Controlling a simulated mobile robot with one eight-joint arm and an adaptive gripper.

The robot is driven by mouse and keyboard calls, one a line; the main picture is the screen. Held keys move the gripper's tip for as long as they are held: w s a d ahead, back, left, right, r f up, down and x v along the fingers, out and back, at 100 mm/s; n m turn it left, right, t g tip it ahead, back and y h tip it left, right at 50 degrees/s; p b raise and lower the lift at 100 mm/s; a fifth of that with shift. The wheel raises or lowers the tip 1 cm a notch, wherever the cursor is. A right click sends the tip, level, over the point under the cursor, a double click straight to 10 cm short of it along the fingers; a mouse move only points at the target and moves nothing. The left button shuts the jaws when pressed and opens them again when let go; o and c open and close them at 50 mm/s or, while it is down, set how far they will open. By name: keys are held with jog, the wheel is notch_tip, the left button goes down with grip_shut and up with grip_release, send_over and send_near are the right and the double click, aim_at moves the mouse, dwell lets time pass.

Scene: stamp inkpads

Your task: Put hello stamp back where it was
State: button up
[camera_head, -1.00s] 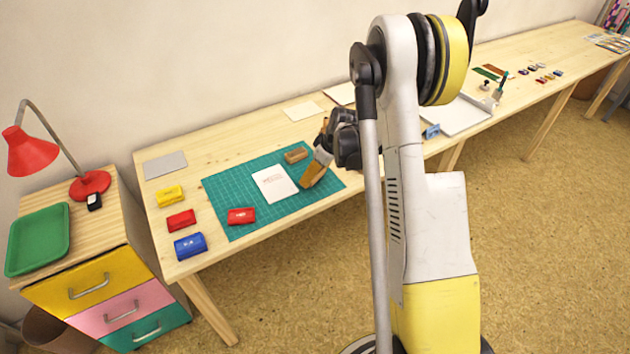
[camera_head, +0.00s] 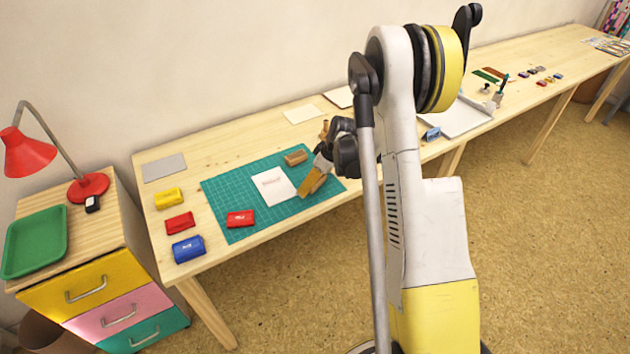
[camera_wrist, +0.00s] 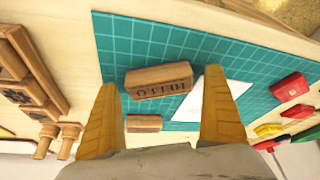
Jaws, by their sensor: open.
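The hello stamp (camera_wrist: 160,82), a brown wooden block with dark lettering on its side, lies on the green mat (camera_wrist: 140,40) in the wrist view. My gripper (camera_wrist: 160,78) is open, its two tan fingers on either side of the stamp with visible gaps. A second, smaller wooden block (camera_wrist: 143,124) lies at the mat's back edge; it also shows in the head view (camera_head: 296,157). In the head view my gripper (camera_head: 313,184) is low over the mat's right part, and it hides most or all of the hello stamp there.
White paper with a reddish mark (camera_head: 273,187) lies left of the gripper. Red (camera_head: 240,219), yellow (camera_head: 168,197) and blue (camera_head: 187,249) inkpads stand further left. In the wrist view, a wooden holder (camera_wrist: 28,75) and small round-handled wooden stamps (camera_wrist: 68,138) are close at the left.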

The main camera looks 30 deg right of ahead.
jog(key=s+a+r+p, duration=0.2)
jog(key=s+r, duration=0.1)
jog(key=r, duration=0.6)
jog(key=s+a+r+p, duration=0.1)
jog(key=s+r+p, duration=0.15)
jog(key=r, duration=0.65)
jog(key=s+a+r+m+t+h, duration=0.1)
jog(key=s+a+r+m, duration=0.1)
jog(key=s+a+r, duration=0.65)
jog(key=s+a+r+m+t, duration=0.1)
jog(key=s+a, duration=0.2)
jog(key=s, duration=0.3)
jog(key=s+a+r+m+t, duration=0.1)
jog(key=s+a+r, duration=0.1)
jog(key=s, duration=0.5)
jog(key=shift+s+a+m+h+b, duration=0.15)
jog(key=shift+a+m+h+b, duration=0.2)
jog(key=shift+a, duration=0.5)
